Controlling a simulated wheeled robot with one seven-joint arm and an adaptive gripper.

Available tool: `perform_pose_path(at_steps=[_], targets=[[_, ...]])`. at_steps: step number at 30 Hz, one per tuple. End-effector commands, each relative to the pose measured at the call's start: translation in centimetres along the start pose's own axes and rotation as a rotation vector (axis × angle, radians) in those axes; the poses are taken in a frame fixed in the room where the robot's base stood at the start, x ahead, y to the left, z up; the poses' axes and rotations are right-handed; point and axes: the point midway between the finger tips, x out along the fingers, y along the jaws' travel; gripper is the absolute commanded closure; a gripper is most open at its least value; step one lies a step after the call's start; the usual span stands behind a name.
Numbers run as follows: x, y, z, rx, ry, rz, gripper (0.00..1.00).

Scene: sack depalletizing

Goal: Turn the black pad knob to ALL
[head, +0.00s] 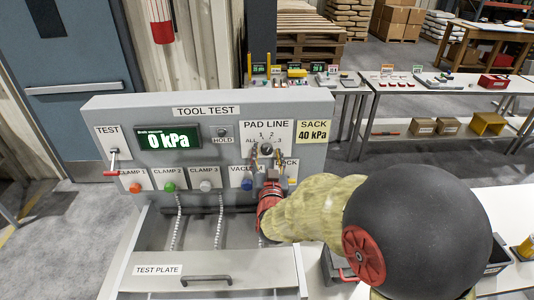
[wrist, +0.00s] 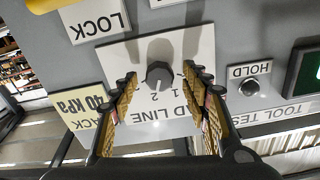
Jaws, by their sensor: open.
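The black pad knob (wrist: 158,75) sits on the white PAD LINE plate (wrist: 185,48) of the grey test panel. The wrist view shows the plate upside down, with 1 and 2 readable beside the knob. In the head view the plate (head: 280,127) shows ALL, 1, 2 and 3 markings. My gripper (wrist: 162,80) is open, with one finger on each side of the knob and visible gaps to it. My gripper (head: 267,158) also shows in front of the plate in the head view. I cannot tell which marking the knob points at.
The HOLD button (wrist: 250,88) is beside the plate. The LOCK label (wrist: 98,20) and SACK 40 kPa label (head: 314,131) are close by. A display (head: 168,138) reads 0 kPa. A TEST lever (head: 113,160) and clamp buttons (head: 169,187) are at left.

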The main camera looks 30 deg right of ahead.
Motion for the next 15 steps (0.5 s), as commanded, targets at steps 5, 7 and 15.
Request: perform_pose_path(at_steps=[5,7,15], targets=[[1.12,0.08,0.03,0.0,-0.001,0.001,0.53],[1.22,0.06,0.02,0.0,-0.001,0.001,0.53],[1.2,0.04,0.02,0.0,-0.001,0.0,0.58]])
